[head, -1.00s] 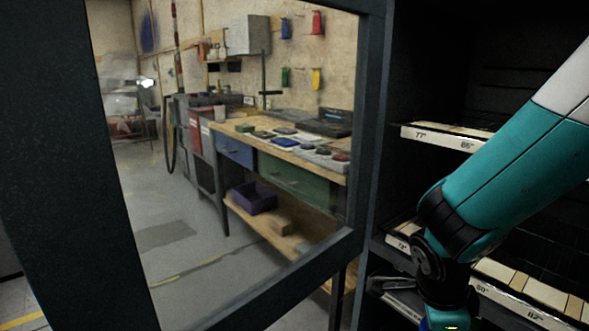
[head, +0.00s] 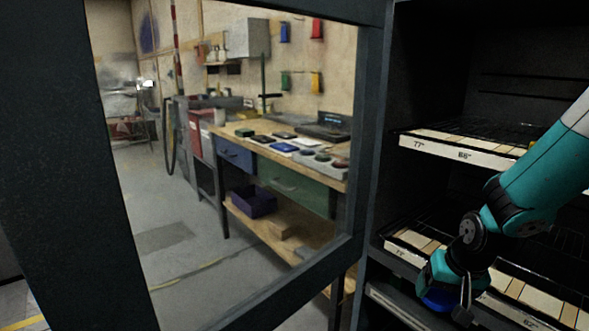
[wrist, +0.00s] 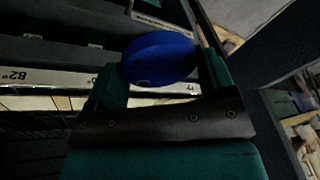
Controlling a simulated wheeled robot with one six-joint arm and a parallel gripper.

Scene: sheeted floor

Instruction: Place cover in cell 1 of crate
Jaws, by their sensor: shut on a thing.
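The cover appears to be the round blue disc (wrist: 160,58) in the wrist view, held between the two dark green fingers of my gripper (wrist: 162,72). My gripper is shut on it. In the head view the blue cover (head: 438,300) shows at the lower right, partly hidden by my wrist, in front of the lower shelf. My gripper's fingers are not clear there. I cannot make out a crate with numbered cells in either view.
A dark cabinet holds an upper shelf (head: 455,151) and a lower shelf (head: 531,300), both with labelled front edges. A dark framed glass door (head: 371,130) stands to the left. Behind the glass are a workbench (head: 290,155) and a purple bin (head: 253,201).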

